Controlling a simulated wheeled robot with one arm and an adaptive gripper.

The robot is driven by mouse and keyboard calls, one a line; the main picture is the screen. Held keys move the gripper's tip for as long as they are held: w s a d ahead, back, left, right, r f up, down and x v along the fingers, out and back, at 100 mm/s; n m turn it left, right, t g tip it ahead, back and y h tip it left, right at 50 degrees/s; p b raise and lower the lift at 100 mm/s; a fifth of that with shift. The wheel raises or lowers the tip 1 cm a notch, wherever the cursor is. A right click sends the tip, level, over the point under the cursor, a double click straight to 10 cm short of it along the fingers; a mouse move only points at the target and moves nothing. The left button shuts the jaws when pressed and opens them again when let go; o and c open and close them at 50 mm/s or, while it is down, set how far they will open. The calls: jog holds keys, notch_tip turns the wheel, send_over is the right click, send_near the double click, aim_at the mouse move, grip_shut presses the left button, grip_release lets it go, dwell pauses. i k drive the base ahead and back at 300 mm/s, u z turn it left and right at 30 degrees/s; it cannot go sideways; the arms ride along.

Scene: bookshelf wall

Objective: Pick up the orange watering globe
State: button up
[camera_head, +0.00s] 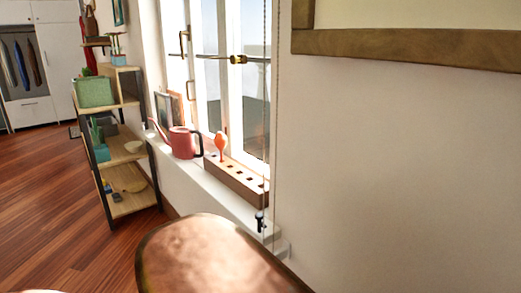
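The block lies along the white windowsill (213,193) under the window. The globe's lower stem is hidden, and I cannot tell whether it sits in a hole. My gripper is not in view.
A pink watering can (183,143) stands on the sill left of the block. A wooden shelf unit (132,202) stands further left. A brown padded surface (208,258) fills the bottom centre. A cord (263,150) hangs before the window. The wooden floor (45,205) is clear at left.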

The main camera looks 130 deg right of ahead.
aim_at(220, 140)
jog(key=z, duration=0.1)
jog(key=k, duration=0.5)
jog(key=z, duration=0.6)
